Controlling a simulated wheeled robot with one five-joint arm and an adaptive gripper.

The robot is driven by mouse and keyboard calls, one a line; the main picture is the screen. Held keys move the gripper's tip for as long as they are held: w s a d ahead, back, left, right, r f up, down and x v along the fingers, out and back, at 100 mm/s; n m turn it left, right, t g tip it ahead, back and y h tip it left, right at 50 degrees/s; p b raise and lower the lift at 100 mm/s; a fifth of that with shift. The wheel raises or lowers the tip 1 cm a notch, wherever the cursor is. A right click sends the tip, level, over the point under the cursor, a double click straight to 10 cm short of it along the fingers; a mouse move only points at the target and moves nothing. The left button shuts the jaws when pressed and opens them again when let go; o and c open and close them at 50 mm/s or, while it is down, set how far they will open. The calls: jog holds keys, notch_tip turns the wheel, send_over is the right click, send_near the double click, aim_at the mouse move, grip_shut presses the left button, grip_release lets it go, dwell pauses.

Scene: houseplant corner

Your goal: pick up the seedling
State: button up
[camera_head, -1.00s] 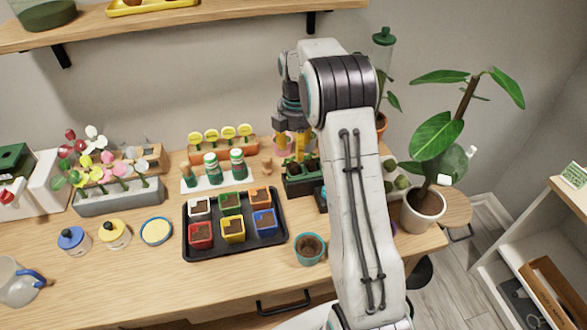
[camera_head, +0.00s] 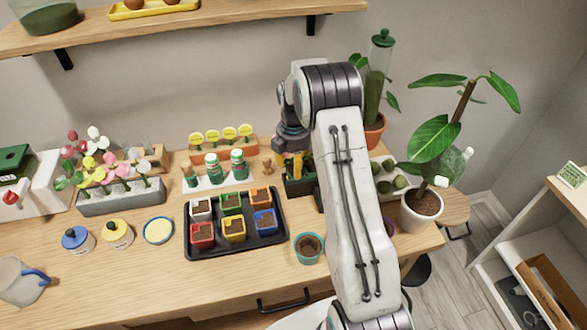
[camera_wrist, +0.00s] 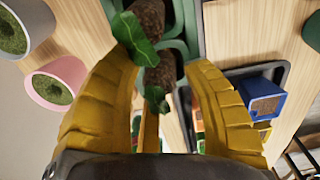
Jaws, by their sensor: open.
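The fingers are spread, one on each side, with a gap to the right of the plugs. More than one plug shows, and I cannot tell which leaf belongs to which. The plugs sit by the green cells of a seedling tray (camera_wrist: 190,42). In the head view my gripper (camera_head: 293,165) is low over the dark green seedling tray (camera_head: 301,187), and my arm hides part of it. The seedling itself is barely visible there.
A black tray (camera_head: 271,237) of colored pots lies left of my arm. A teal pot (camera_head: 309,247) stands in front. Green-capped bottles (camera_head: 213,167) stand left of the gripper. A large potted plant (camera_head: 423,207) stands at the right.

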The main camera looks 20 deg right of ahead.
jog(key=shift+c, duration=0.2)
jog(key=c, duration=0.5)
jog(key=shift+r, duration=0.15)
